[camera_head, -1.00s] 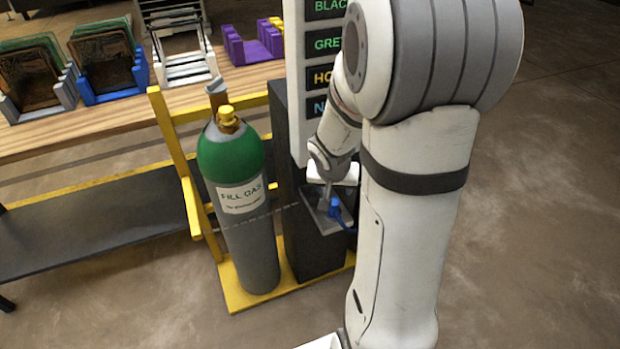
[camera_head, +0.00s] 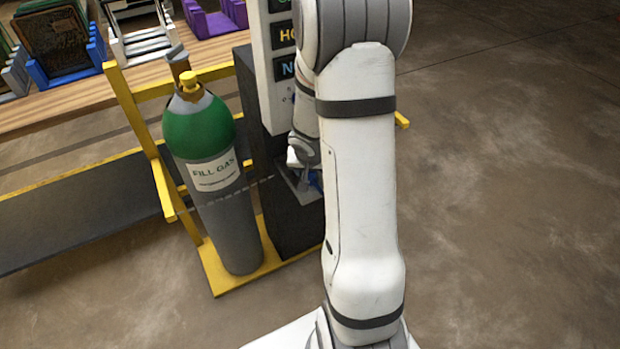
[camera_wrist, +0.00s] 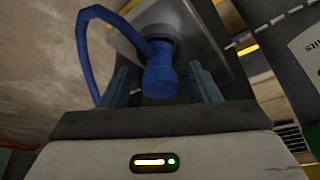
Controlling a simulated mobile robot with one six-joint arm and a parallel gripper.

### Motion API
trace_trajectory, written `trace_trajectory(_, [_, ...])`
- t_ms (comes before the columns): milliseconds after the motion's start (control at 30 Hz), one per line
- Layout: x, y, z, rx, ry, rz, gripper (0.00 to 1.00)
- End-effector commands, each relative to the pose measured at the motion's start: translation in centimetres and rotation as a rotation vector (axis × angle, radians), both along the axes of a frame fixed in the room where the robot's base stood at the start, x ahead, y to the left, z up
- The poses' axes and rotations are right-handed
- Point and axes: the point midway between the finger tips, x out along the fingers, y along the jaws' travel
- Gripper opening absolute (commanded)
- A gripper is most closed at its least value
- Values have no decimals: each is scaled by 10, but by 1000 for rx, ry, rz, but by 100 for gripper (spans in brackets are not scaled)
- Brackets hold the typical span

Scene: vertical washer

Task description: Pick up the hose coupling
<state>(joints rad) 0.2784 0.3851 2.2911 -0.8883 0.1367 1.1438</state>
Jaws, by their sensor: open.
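The hose coupling (camera_wrist: 160,78) is a blue cylinder in the wrist view, with a blue hose (camera_wrist: 82,52) looping off to its left. It sits at a grey metal bracket (camera_wrist: 205,45). My gripper (camera_wrist: 163,85) is open, with one finger on each side of the coupling. I cannot tell whether either finger touches it. In the head view my arm hides most of the coupling; a bit of blue (camera_head: 316,180) shows beside the grey shelf (camera_head: 300,188) on the dark cabinet.
A green and grey gas cylinder (camera_head: 205,150) stands left of the dark cabinet (camera_head: 290,225) in a yellow frame (camera_head: 210,268). A wooden bench (camera_head: 60,105) with racks is behind. The floor (camera_head: 500,200) on the right is clear.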

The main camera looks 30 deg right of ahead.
Motion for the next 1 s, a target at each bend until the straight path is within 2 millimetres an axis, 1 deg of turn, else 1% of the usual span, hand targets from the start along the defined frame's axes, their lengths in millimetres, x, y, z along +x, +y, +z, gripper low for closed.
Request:
trace_trajectory(67, [0, 0, 1, 0, 0, 0, 56])
trace_trajectory(100, [0, 0, 1, 0, 0, 0, 54])
trace_trajectory(667, [0, 1, 1, 0, 0, 2, 8])
trace_trajectory(867, [0, 1, 1, 0, 0, 2, 7])
trace_trajectory(1000, [0, 1, 10, 0, -1, 2, 7])
